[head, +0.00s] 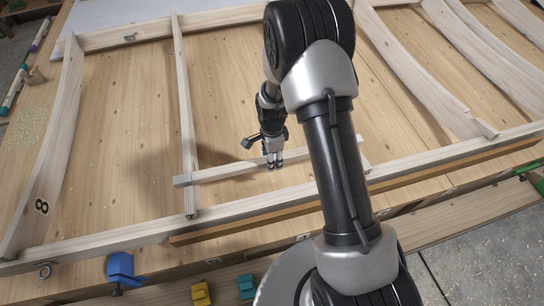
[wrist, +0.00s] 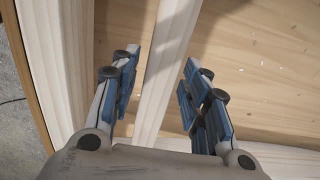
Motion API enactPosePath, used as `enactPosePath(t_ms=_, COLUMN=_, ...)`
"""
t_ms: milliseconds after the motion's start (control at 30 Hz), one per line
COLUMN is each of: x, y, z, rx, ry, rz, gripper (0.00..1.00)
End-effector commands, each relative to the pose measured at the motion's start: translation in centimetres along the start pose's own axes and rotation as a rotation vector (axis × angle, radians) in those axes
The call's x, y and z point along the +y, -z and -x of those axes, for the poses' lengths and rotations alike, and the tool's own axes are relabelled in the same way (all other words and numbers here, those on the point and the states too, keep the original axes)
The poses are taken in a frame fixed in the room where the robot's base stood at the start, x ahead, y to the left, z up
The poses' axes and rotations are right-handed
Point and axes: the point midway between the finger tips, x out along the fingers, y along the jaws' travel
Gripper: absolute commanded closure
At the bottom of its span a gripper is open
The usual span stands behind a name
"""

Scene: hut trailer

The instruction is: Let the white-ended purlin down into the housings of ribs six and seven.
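The purlin (head: 225,171) is a pale bar lying roughly level across the frame. Its left end overlaps the thin rib (head: 186,110) right of the rib marked 8. Its right end is partly behind my arm, so its seat there is hidden. I cannot tell whether either end sits in its housing, and no white end shows clearly. My gripper (head: 272,158) is down at the purlin's middle. In the wrist view, the purlin (wrist: 168,70) passes between the open fingers of my gripper (wrist: 160,80), with gaps visible on both sides.
The rib marked 8 (head: 52,165) stands at the left. A long front rail (head: 120,241) crosses below the purlin. More curved ribs (head: 480,60) stand at the right.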

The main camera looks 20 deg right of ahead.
Motion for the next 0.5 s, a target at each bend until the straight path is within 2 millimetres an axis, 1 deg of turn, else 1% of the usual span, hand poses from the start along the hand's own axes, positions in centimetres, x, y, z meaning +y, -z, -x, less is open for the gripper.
enactPosePath(t_ms=67, x=0.0, y=0.0, z=0.0, rx=0.0, ry=0.0, rz=0.0, gripper=0.5)
enactPosePath(t_ms=367, x=0.1, y=0.0, z=0.0, rx=0.0, ry=-0.001, rz=0.0, gripper=0.5)
enactPosePath(t_ms=500, x=-0.1, y=0.0, z=1.2, rx=0.0, ry=0.002, rz=0.0, gripper=0.5)
